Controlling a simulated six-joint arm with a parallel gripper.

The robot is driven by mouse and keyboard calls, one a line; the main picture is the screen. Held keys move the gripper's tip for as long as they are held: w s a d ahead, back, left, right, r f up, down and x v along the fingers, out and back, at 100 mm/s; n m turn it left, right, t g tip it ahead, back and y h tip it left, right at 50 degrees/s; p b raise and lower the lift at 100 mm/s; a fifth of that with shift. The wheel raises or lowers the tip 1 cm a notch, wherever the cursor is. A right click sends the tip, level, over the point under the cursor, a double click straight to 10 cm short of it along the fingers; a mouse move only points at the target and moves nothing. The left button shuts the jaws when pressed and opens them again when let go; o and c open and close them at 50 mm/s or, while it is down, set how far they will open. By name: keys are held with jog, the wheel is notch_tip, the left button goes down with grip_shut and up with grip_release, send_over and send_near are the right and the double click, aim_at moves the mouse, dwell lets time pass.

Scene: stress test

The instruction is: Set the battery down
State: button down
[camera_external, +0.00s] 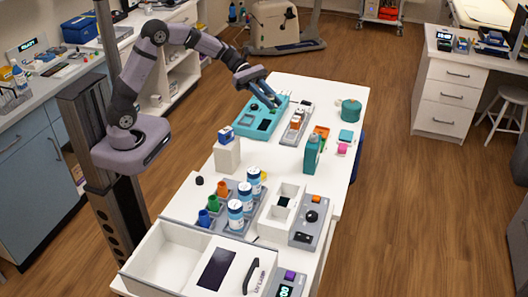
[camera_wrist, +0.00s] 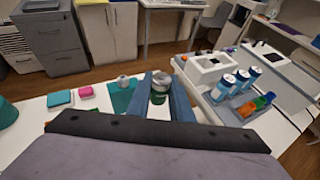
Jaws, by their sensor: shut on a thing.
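My gripper (camera_external: 270,100) is over the teal tray (camera_external: 250,133) at the far part of the white table in the external view. In the wrist view, its two blue fingers (camera_wrist: 164,98) are closed around a short upright cylinder with a grey top and dark green body, which I take to be the battery (camera_wrist: 160,88). In the external view the fingers mostly hide the battery, and I cannot tell whether its bottom touches the tray. The tray has dark recesses in it.
A grey rack (camera_external: 293,137) with small cylinders stands right of the tray. Blue-and-white bottles (camera_external: 236,214) and an open-topped white bin (camera_external: 157,257) are nearer the camera.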

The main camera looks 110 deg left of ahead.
notch_tip(320, 180, down, 10)
jog(key=w+a+n+y+b, duration=0.1)
jog(key=w+b, duration=0.1)
jog(key=b, duration=0.6)
jog(key=w+a+f+n+t+y, duration=0.2)
jog(key=a+n+y, duration=0.55)
jog(key=a, duration=0.75)
jog(key=shift+m+y, duration=0.25)
jog(key=shift+d+f, duration=0.1)
jog(key=shift+f, duration=4.9)
